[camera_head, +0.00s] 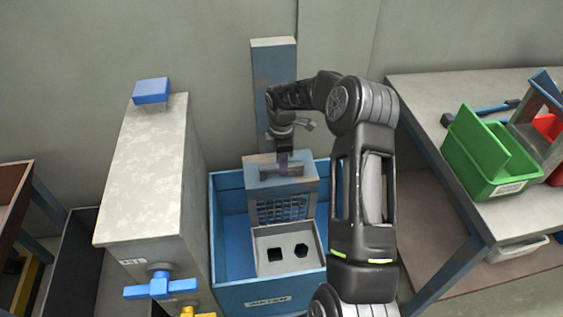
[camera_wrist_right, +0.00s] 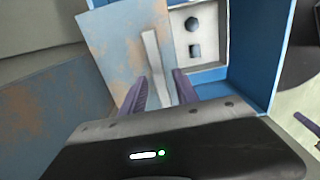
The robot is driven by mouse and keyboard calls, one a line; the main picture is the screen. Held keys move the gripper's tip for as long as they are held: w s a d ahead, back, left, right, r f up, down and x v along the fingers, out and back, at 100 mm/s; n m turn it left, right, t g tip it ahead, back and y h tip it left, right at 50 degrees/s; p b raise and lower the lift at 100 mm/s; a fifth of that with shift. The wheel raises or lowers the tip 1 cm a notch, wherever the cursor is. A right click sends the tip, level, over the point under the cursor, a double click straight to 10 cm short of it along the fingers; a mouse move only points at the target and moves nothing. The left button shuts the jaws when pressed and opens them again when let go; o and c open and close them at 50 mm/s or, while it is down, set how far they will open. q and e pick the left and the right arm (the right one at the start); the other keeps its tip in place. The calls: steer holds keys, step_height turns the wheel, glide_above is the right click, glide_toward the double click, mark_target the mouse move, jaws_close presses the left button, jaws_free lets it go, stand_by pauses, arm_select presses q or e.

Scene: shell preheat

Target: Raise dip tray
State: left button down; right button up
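The dip tray (camera_head: 262,262) is a light grey tray holding two small dark pieces, one hexagonal and one square. It sits low inside a blue open tank (camera_head: 232,298), below a grey-blue carriage with a mesh front (camera_head: 306,183). The tray also shows in the right wrist view (camera_wrist_right: 210,72). A pale bar handle (camera_wrist_right: 151,55) stands on the carriage's rusty top plate. My right gripper (camera_wrist_right: 160,78) is at this handle, its two purple fingers apart on either side of the bar with visible gaps. In the head view the right gripper (camera_head: 283,160) points down over the carriage. My left gripper is out of view.
A rusty upright post (camera_head: 272,62) stands behind the tank. A grey cabinet (camera_head: 152,170) with a blue valve handle (camera_head: 160,286) is close on the left. A table at right holds a green bin (camera_head: 480,160). My right arm covers the tank's right side.

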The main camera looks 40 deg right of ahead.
jaws_close()
stand_by(1.2)
